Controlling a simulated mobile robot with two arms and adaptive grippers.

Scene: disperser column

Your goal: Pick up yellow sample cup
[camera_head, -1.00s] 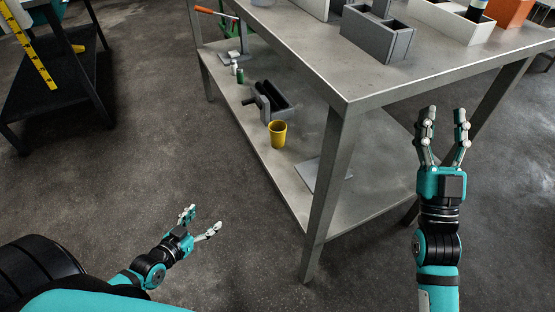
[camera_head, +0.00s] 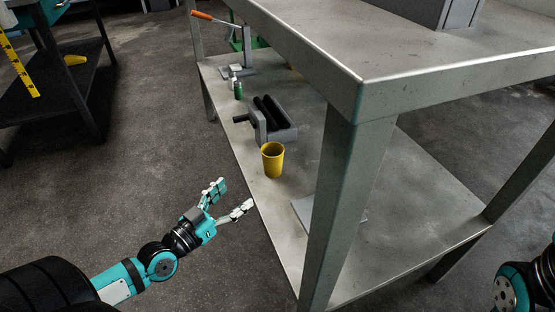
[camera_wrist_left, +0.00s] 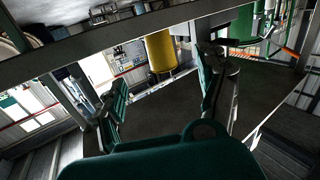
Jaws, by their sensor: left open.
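The yellow sample cup (camera_head: 272,161) stands upright on the lower shelf (camera_head: 262,196) of the metal table, near its left edge. My left gripper (camera_head: 232,197) is open and empty, below and left of the cup and outside the shelf edge, apart from the cup. In the left wrist view the cup (camera_wrist_left: 160,52) shows between and beyond the two spread fingers (camera_wrist_left: 160,88). Of my right arm (camera_head: 513,289), only a part shows at the right edge in the head view; its gripper is out of the frame.
A dark grey device with black rollers (camera_head: 272,121) stands just behind the cup. Small bottles (camera_head: 236,87) and an orange-handled press (camera_head: 236,66) are farther back. A table leg (camera_head: 342,205) and the table top (camera_head: 330,45) are close on the right. Floor left of the shelf is free.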

